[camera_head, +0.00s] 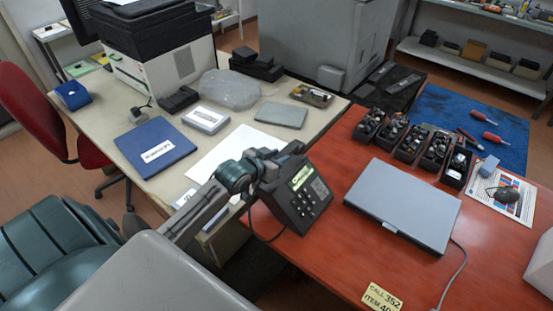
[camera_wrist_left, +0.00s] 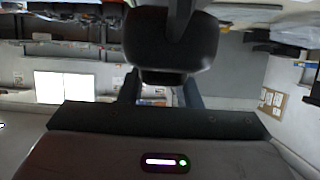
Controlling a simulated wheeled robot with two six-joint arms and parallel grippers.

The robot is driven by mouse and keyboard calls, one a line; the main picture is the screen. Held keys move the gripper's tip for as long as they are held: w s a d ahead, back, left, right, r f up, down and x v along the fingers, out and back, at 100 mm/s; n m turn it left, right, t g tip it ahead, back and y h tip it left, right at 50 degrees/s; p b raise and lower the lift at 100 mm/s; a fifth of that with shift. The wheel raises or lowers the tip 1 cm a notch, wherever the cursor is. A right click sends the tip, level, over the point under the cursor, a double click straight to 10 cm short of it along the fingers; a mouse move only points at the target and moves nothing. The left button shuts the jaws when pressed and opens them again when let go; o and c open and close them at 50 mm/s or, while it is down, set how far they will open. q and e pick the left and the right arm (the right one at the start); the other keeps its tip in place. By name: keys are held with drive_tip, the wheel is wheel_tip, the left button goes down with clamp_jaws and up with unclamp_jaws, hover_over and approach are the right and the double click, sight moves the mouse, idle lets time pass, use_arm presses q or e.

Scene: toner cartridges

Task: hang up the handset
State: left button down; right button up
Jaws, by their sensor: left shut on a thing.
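The desk phone (camera_head: 308,200), dark with a small lit screen and a keypad, stands at the left edge of the red table. My left gripper (camera_head: 275,168) is at the phone's left upper side, close against it in the head view. In the left wrist view, a dark rounded handset (camera_wrist_left: 172,48) sits between the fingers of my left gripper (camera_wrist_left: 160,92), which is shut on it. In the head view the handset is mostly hidden by the gripper and hard to tell from the phone. I cannot tell whether it touches the cradle. My right gripper is not in view.
A closed grey laptop (camera_head: 405,203) lies right of the phone on the red table (camera_head: 330,265). Several dark bins (camera_head: 410,143) stand behind it. A beige desk (camera_head: 130,90) at the left holds a printer (camera_head: 165,55) and a blue folder (camera_head: 155,146). A cord hangs below the phone.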

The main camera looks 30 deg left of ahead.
use_arm(q)
drive_tip(key=shift+w+a, duration=0.2)
drive_tip(key=shift+a, duration=0.05)
drive_tip(key=shift+w+a+f+p, duration=0.15)
drive_tip(key=shift+w+a+p, duration=0.05)
drive_tip(key=shift+a+p, duration=0.1)
wheel_tip(320, 180, down, 3)
drive_tip(key=shift+f+p, duration=0.1)
drive_tip(key=shift+p, duration=0.4)
drive_tip(key=shift+d+f, duration=0.1)
drive_tip(key=c, duration=1.1)
unclamp_jaws()
drive_tip(key=shift+o, duration=0.2)
